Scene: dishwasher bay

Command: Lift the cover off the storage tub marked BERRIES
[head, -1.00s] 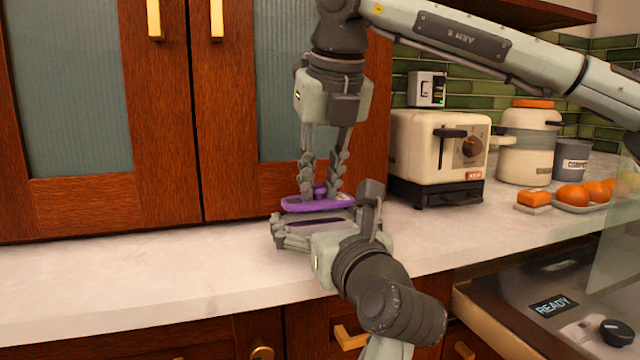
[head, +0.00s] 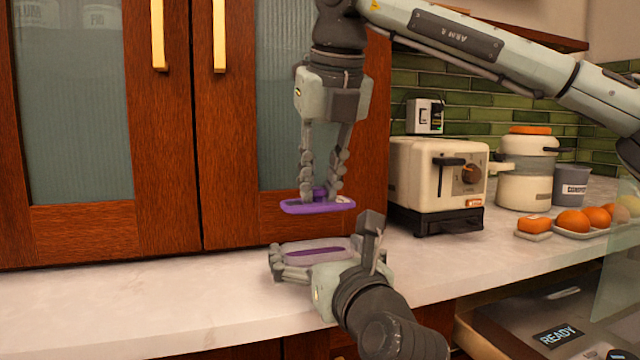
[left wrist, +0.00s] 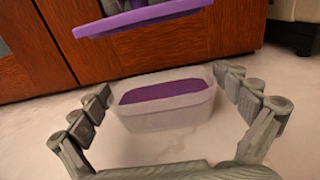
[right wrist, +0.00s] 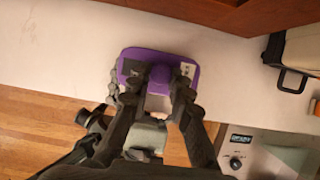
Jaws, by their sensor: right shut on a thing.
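The purple cover (head: 300,208) hangs level above the tub with a clear gap. My right gripper (head: 320,192) points down, shut on the cover's raised purple knob. The translucent tub (head: 318,258) stands on the counter, open at the top. Purple contents (left wrist: 165,90) show inside it in the left wrist view. My left gripper (left wrist: 166,82) has its fingers spread, one on each side of the tub; I cannot tell whether they touch it. No BERRIES marking is legible.
Wooden cabinet doors (head: 160,150) stand close behind the cover. A cream toaster (head: 430,180), a canister (head: 525,170) with an orange lid, a grey cup (head: 570,185) and oranges (head: 573,220) are to the right. The counter (head: 120,305) at left is clear.

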